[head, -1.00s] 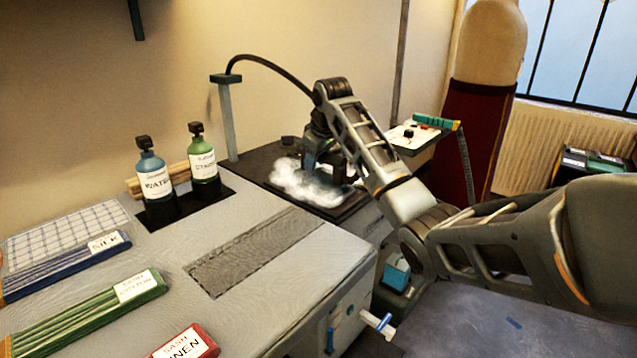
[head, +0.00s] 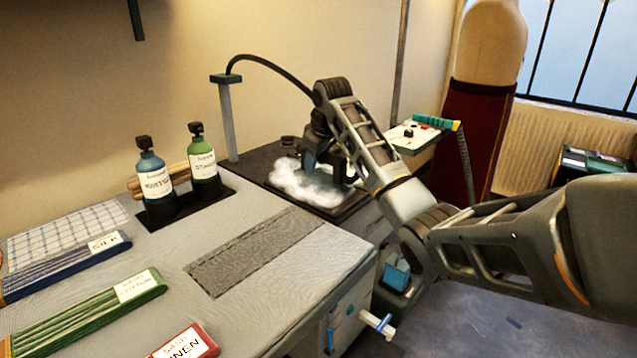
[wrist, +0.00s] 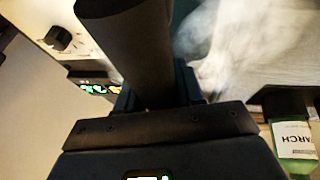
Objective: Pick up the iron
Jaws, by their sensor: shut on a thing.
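The iron (wrist: 135,45) shows in the wrist view as a dark, thick shape running up from between my jaws. In the head view it is mostly hidden by my wrist and by white steam. It is at the dark iron rest (head: 345,212) at the back right of the ironing table; whether it touches the rest cannot be told. My gripper (head: 314,158) points down over the rest and is shut on the iron. The fingertips are hard to make out in the dark.
A black hose (head: 270,62) arches from a post (head: 228,120) toward my wrist. A blue water bottle (head: 153,180) and a green starch bottle (head: 204,162) stand left of the post. Folded sashes (head: 85,315) lie front left. A panel with knobs (head: 410,137) is right of the rest.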

